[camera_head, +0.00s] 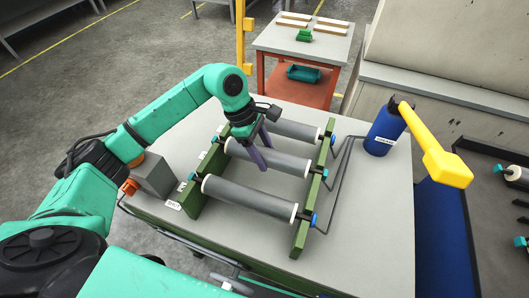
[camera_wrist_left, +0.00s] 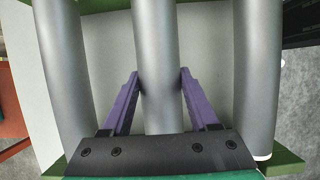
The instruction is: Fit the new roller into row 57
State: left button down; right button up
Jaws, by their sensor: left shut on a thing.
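Three grey rollers lie across a green rack (camera_head: 193,199) on the table: a far one (camera_head: 290,129), a middle one (camera_head: 290,163) and a near one (camera_head: 245,197). My left gripper (camera_head: 264,157) comes down over the middle roller. Its purple fingers are shut on that roller, one on each side, near its mid-length. The left wrist view shows the middle roller (camera_wrist_left: 160,85) between the fingers, with a neighbouring roller on either side. The roller appears still at rack level. Small white labels (camera_head: 174,205) sit along the rack's left side; I cannot read row 57 on them. My right gripper is not in view.
A grey block (camera_head: 154,176) sits at the left. A cart (camera_head: 308,43) stands behind. A machine with rollers (camera_head: 516,174) is at the far right. The table front is clear.

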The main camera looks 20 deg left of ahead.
pick_arm(q)
jog(key=shift+c, duration=0.4)
grip_release()
jog(key=shift+r, duration=0.1)
jog(key=shift+a+r, duration=0.2)
jog(key=shift+r, duration=0.1)
jog(key=b+v, duration=0.2)
jog(key=v, duration=1.1)
jog(key=shift+a+r+b, duration=0.15)
jog(key=shift+r+b, duration=0.2)
